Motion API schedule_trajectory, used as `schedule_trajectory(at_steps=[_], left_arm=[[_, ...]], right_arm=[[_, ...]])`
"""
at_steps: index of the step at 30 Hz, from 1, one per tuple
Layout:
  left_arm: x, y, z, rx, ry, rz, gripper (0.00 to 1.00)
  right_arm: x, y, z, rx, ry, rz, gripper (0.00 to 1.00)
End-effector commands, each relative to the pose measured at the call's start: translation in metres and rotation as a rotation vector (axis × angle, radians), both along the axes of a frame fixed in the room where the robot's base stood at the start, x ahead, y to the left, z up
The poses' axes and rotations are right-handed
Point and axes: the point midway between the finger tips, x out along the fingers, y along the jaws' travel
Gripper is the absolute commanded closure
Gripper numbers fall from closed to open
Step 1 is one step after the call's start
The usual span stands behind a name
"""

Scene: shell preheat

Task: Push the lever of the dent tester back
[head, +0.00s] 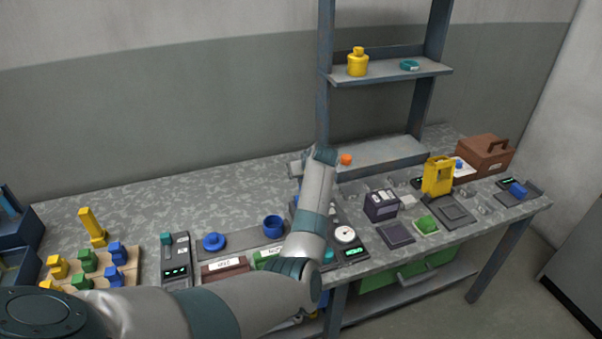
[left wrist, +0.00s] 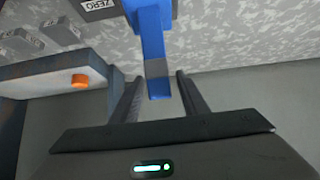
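A blue lever (left wrist: 153,40) with a grey band near its end shows in the left wrist view. Its end lies between the two fingers of my left gripper (left wrist: 160,76), with a gap visible on both sides. The fingers are open. A grey part with a ZERO label (left wrist: 97,5) is beside the lever's base. In the head view my left forearm and wrist cover the gripper and the lever. A device with a round white dial (head: 345,235) and green display stands right beside my arm; whether it belongs to the dent tester I cannot tell. My right gripper is out of view.
An orange knob (head: 346,159) is at the rack's low shelf (head: 385,155), just behind my wrist; it also shows in the left wrist view (left wrist: 79,81). A dark box (head: 381,205) and yellow device (head: 437,177) stand to the right. The bench's back left (head: 160,195) is clear.

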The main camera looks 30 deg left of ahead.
Motion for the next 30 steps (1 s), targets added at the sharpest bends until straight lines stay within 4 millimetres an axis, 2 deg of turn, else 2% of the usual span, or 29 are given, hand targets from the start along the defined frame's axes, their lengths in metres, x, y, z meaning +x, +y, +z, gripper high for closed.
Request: schedule_trajectory(at_steps=[8,16,23,30], left_arm=[[-0.002,-0.003,0.002,0.0,0.0,0.0,0.59],[-0.012,-0.015,0.016,-0.001,-0.001,0.0,0.59],[-0.028,-0.034,0.04,-0.001,-0.003,0.0,0.59],[-0.049,-0.059,0.073,-0.002,-0.004,0.0,0.59]], right_arm=[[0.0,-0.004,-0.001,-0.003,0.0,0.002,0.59],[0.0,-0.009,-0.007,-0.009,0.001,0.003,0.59],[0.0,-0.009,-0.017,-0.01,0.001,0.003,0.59],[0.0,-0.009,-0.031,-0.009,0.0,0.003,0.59]])
